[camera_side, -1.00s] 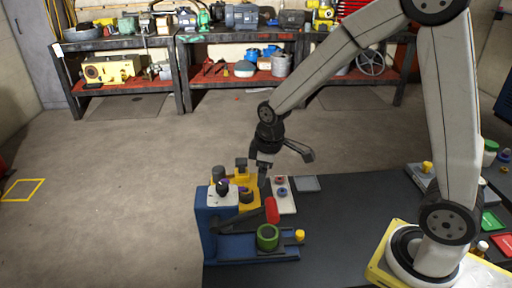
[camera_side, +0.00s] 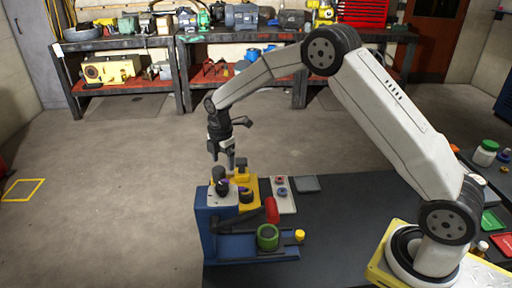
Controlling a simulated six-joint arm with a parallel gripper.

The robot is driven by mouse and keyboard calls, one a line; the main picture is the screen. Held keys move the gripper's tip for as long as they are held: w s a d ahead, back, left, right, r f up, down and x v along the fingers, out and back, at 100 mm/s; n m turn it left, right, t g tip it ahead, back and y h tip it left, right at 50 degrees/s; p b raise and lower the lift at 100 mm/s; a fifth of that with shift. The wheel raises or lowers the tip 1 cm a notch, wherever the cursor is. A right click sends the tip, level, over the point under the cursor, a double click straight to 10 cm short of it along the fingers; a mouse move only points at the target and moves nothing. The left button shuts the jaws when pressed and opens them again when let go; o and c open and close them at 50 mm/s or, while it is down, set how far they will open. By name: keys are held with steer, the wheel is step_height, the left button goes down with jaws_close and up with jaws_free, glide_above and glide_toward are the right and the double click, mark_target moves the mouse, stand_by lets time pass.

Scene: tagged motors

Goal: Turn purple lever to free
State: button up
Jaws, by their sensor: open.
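The blue fixture (camera_side: 204,228) stands at the left end of the dark table. On its top are a white plate with a dark knob (camera_side: 222,187) and a yellow block (camera_side: 257,184) with another dark knob (camera_side: 246,196). Small purple bits show around these knobs, but which one is the purple lever, and its setting, I cannot tell at this size. My gripper (camera_side: 222,160) is open and points down, just above the back of the fixture. Its fingertips come close to the dark posts there; contact cannot be made out.
A red handle (camera_side: 272,209), a green ring (camera_side: 267,236) and a yellow cap (camera_side: 299,235) are on the fixture's front and right. A pale plate with small coloured parts (camera_side: 282,192) and a grey pad (camera_side: 306,184) lie right of it. The table's middle is clear.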

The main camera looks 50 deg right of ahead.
steer(key=shift+f, duration=0.15)
steer(key=shift+f, duration=3.75)
jaws_close()
